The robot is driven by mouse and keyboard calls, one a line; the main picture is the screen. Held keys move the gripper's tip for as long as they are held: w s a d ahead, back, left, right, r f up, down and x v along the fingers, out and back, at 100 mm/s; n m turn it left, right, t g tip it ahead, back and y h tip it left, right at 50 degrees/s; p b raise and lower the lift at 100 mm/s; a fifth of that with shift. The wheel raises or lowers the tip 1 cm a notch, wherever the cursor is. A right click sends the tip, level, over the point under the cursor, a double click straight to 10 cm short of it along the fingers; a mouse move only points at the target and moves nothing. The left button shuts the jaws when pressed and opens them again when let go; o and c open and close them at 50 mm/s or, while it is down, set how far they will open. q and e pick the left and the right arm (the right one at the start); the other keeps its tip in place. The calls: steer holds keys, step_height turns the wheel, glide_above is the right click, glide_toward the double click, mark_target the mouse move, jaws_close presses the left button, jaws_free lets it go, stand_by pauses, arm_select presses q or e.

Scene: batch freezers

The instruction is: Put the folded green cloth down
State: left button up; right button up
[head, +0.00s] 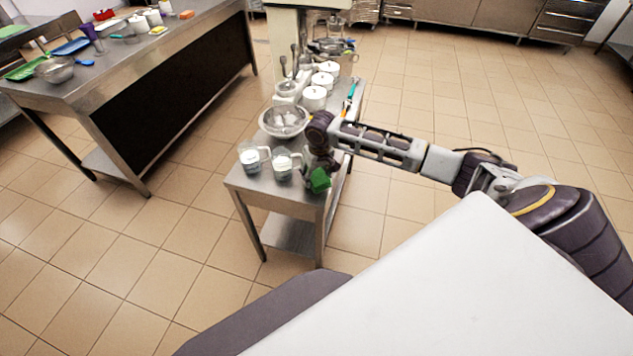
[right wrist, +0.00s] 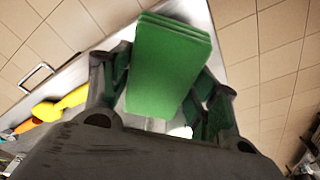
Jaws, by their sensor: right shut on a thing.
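The folded green cloth (head: 319,180) is at the front right corner of the narrow steel table (head: 268,198) in the head view. My right gripper (head: 319,167) is shut on it. In the right wrist view the green cloth (right wrist: 168,68) sits between both fingers, its folded layers showing at the far end. The table top shows behind and beside it. I cannot tell whether the cloth touches the table top. My left gripper is not in view.
Two clear jugs (head: 252,157) stand left of the cloth, with a steel bowl (head: 284,120) behind. White lidded pots (head: 314,98) stand further back. A longer steel table (head: 110,75) with trays is at the left. The tiled floor between the tables is clear.

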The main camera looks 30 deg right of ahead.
mark_target(316, 181)
steer(key=shift+f, duration=0.1)
steer(key=shift+f, duration=1.85)
steer(key=shift+f, duration=0.15)
steer(key=o, duration=0.9)
steer(key=shift+r, duration=0.2)
steer(key=shift+s+r, duration=0.25)
steer(key=shift+r, duration=1.7)
steer(key=shift+s+r, duration=0.25)
steer(key=shift+r, duration=1.75)
steer(key=shift+s+r, duration=0.25)
steer(key=shift+r, duration=1.7)
steer(key=shift+a, duration=0.1)
